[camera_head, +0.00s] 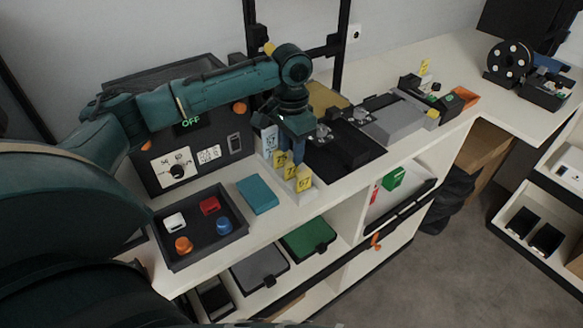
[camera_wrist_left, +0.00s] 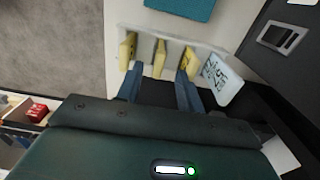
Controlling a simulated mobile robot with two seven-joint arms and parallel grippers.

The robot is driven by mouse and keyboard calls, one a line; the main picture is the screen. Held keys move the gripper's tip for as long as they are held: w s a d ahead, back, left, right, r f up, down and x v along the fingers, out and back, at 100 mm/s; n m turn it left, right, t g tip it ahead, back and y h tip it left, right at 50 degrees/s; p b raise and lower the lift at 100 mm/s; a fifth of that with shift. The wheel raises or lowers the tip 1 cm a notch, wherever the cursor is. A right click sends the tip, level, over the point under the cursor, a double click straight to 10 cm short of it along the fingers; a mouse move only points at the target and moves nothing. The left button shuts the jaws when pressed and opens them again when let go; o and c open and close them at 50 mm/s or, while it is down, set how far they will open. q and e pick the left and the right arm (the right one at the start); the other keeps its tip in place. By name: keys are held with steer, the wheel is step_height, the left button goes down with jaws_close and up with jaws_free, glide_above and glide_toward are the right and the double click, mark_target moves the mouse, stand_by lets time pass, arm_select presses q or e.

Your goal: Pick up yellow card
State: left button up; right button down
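Several yellow cards with dark numbers stand upright in a row in a white holder (camera_wrist_left: 143,38). In the head view the front yellow card (camera_head: 304,184) and the one behind it (camera_head: 290,171) show best. In the wrist view they are the left yellow card (camera_wrist_left: 127,52), the middle yellow card (camera_wrist_left: 160,59) and the right yellow card (camera_wrist_left: 188,61). A pale blue card (camera_head: 269,139) stands at the row's far end. My left gripper (camera_wrist_left: 159,82) is open, its fingers apart on either side of the middle card's line. Whether they touch any card cannot be told.
A teal block (camera_head: 258,194) lies beside the holder. A dark tray (camera_head: 243,232) with coloured pieces is at the left. A black control box (camera_head: 150,170) reading OFF stands behind, and dark equipment (camera_head: 342,158) sits to the right.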

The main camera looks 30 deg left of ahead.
mark_target(291, 160)
arm_select(q)
steer(key=shift+f+p, duration=0.45)
steer(key=shift+f, duration=2.4)
jaws_close()
